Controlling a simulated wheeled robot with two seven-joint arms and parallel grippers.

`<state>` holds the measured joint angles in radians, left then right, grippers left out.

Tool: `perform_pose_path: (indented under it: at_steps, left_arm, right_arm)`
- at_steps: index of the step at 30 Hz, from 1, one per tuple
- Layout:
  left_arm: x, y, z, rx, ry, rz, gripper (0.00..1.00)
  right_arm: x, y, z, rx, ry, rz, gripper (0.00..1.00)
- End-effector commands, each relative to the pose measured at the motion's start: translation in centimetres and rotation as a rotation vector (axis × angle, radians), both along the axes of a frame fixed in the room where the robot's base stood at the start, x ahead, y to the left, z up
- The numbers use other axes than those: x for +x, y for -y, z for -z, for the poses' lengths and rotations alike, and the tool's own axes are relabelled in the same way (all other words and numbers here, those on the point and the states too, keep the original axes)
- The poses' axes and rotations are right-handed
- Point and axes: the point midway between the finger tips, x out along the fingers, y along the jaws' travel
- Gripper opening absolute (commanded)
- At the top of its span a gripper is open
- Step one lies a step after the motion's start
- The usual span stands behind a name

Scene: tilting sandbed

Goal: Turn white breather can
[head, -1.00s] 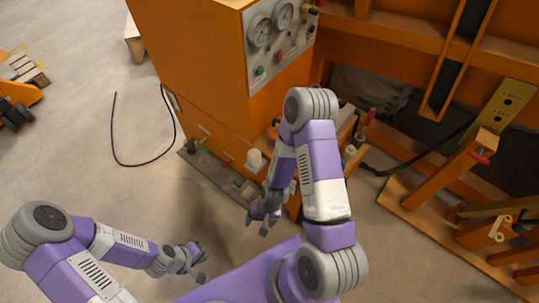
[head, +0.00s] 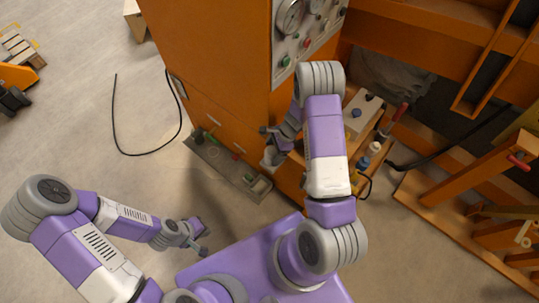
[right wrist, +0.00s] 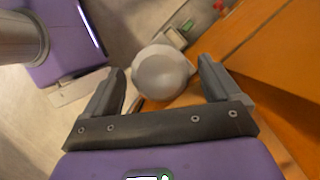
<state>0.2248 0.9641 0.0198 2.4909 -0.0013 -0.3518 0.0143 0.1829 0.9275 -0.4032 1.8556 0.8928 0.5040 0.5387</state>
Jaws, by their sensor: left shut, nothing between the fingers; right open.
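The white breather can (right wrist: 163,70) shows in the right wrist view as a rounded white cap between and just beyond my open fingertips. In the head view the can (head: 269,158) sits at the lower corner of the orange cabinet, partly hidden by my right gripper (head: 277,139). The right gripper is open and its fingers lie to either side of the can in the wrist view. I cannot tell whether they touch it. My left gripper (head: 196,237) is shut and empty, low over the floor at the left, away from the can.
The orange cabinet (head: 205,60) with a gauge panel (head: 302,30) rises behind the can. A grey tray (head: 225,165) with small items lies at its foot. Bottles and a red-handled tool (head: 396,118) stand right of my right arm. A black cable (head: 116,125) lies on open floor.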

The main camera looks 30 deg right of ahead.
Motion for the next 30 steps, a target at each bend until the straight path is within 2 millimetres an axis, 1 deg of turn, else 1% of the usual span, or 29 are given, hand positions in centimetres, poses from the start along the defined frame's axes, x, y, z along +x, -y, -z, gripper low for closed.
perform_pose_path:
  at_steps: [1, 6, 10, 17, 18, 20, 27, 28, 30]
  left_arm:
    - [0.0, 0.0, 0.5, 0.000, 0.000, 0.000, 0.00]
    - [0.0, 0.0, 1.1, 0.000, 0.000, 0.000, 0.00]
    - [0.0, 0.0, 1.2, 0.000, 0.000, 0.000, 0.00]
    - [0.0, 0.0, 1.2, 0.000, 0.000, 0.000, 0.00]
    - [0.0, 0.0, 1.2, 0.000, 0.000, 0.000, 0.00]
    - [0.0, 0.0, 1.2, 0.000, 0.000, 0.000, 0.00]
    - [0.0, 0.0, 1.2, 0.000, 0.000, 0.000, 0.00]
    - [0.0, 0.0, 1.2, 0.000, 0.000, 0.000, 0.00]
    - [0.0, 0.0, 1.2, 0.000, 0.000, 0.000, 0.00]
  right_arm:
    - [0.0, -0.3, 1.1, 0.000, -0.002, 0.000, 0.91]
    - [0.2, -1.1, 2.9, 0.000, -0.001, 0.000, 0.91]
    - [0.3, -1.3, 3.3, -0.001, 0.000, -0.001, 0.91]
    - [0.3, -1.3, 3.3, -0.001, 0.001, -0.001, 0.91]
    - [0.3, -1.3, 3.3, -0.001, 0.001, -0.002, 0.88]
    - [0.3, -1.3, 3.3, -0.001, 0.001, -0.002, 0.78]
    - [0.3, -1.3, 3.3, -0.001, 0.001, -0.002, 0.42]
    - [0.3, -1.3, 3.3, -0.001, 0.001, -0.002, 0.40]
    - [0.3, -1.3, 3.3, -0.001, 0.001, -0.003, 0.40]
